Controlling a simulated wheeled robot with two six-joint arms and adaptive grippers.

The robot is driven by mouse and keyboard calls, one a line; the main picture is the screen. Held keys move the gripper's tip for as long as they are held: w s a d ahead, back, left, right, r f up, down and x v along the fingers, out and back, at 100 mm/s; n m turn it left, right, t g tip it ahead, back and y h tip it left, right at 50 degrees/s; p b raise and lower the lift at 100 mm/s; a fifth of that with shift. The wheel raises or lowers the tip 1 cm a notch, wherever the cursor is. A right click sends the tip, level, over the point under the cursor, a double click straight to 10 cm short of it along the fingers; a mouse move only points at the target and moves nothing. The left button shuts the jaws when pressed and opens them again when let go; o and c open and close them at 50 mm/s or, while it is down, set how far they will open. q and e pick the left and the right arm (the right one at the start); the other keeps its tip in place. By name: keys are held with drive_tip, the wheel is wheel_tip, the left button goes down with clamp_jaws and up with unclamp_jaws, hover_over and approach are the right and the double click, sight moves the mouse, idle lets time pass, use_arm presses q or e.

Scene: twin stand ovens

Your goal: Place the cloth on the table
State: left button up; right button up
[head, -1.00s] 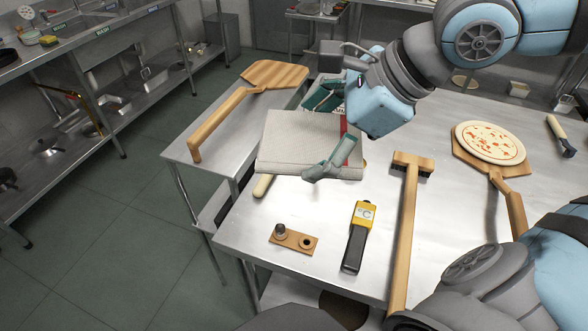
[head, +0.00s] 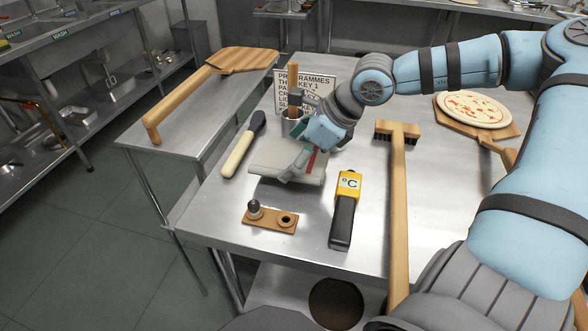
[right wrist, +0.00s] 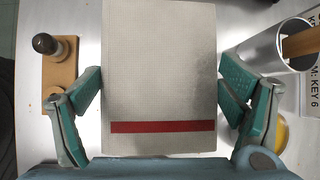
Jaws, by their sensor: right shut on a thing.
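The folded cloth (head: 272,158) is pale grey with a red stripe. It lies flat at or just above the steel table (head: 215,205); I cannot tell whether it touches. My right gripper (head: 298,150) is shut on the cloth from above, and its fingers and wrist cover part of it. In the right wrist view the cloth (right wrist: 160,65) sits between the two green fingers, with the stripe near the palm. My left gripper is not in view.
Close around the cloth are a wooden-handled tool (head: 238,152), a metal holder (head: 293,127), a sign (head: 318,82), a wooden block (head: 270,218) and a yellow thermometer (head: 345,205). A long brush (head: 399,200) and a pizza (head: 473,109) lie to the right. The table's front left is clear.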

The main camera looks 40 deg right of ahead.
wheel_tip(320, 180, down, 3)
drive_tip(key=shift+a+f+b, duration=0.1)
drive_tip(key=shift+f+b, duration=0.1)
drive_tip(key=shift+b, duration=0.25)
drive_tip(key=shift+f, duration=0.15)
drive_tip(key=o, duration=1)
drive_tip(key=shift+c, duration=0.2)
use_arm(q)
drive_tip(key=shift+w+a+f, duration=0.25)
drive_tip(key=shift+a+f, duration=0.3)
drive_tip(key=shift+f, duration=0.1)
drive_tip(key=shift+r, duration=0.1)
